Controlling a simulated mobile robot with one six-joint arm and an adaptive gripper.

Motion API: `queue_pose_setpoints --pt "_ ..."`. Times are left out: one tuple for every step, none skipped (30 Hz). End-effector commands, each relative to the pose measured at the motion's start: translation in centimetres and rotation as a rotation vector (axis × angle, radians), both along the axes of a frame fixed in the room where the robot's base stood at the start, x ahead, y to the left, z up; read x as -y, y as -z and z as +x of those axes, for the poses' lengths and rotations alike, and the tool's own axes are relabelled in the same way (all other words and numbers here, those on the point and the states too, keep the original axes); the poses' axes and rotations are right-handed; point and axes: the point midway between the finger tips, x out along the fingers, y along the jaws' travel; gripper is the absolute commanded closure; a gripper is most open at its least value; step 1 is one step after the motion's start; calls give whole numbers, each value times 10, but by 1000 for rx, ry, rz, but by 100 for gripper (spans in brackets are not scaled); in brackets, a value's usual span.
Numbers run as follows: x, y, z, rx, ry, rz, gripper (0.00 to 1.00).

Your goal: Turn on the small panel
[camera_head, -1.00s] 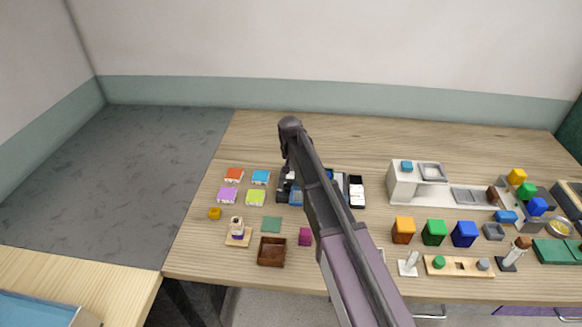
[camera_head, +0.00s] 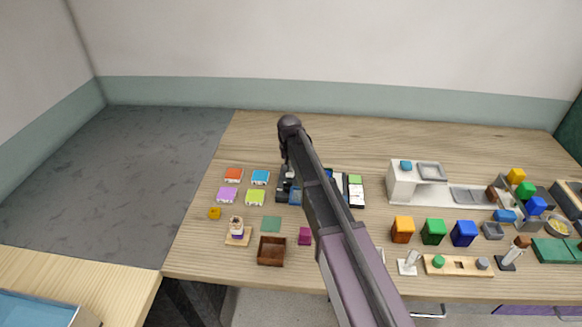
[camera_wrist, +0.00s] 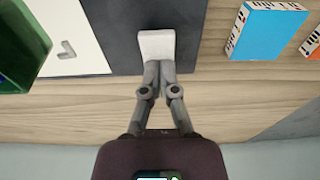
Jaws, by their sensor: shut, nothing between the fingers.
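A dark panel base (camera_head: 283,194) lies on the desk, partly hidden behind my arm in the head view. In the wrist view the dark base (camera_wrist: 120,25) carries a light grey switch piece (camera_wrist: 157,45). My gripper (camera_wrist: 158,66) is shut and empty, with its fingertips at the near edge of that switch piece, seemingly touching it. A white plate with a grey mark (camera_wrist: 68,45) is beside the base. To the right of my arm, a small black and white panel (camera_head: 356,194) shows a green patch (camera_head: 355,180) at its top.
A blue block (camera_wrist: 265,32) stands close to the right in the wrist view, and a green object (camera_wrist: 20,45) at the left edge. Colored blocks, a brown tray (camera_head: 271,251) and a white sink unit (camera_head: 405,185) surround the area. The desk's back strip is clear.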

Motion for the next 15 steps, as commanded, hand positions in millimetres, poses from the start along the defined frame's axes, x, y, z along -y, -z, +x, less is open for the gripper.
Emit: queue_pose_setpoints --pt "1 -1 -2 0 1 -1 100" --pt "2 -1 -3 0 2 -1 100" --pt "2 -2 -4 0 3 -1 100" --pt "3 -2 -5 0 3 -1 100" --pt "3 -2 -6 0 3 -1 100" --pt "3 -2 -7 0 4 -1 100" --pt "3 -3 -8 0 4 -1 100" --pt "3 -3 -9 0 4 -1 100" --pt "3 -3 -10 0 4 -1 100" --pt "3 -4 -11 0 5 0 100" --pt "3 -4 -12 0 5 0 100" --pt "3 -4 -12 0 5 0 100" --pt "3 -4 -12 0 5 0 100" --pt "3 -4 -13 0 5 0 100" --pt "3 -4 -13 0 5 0 100"
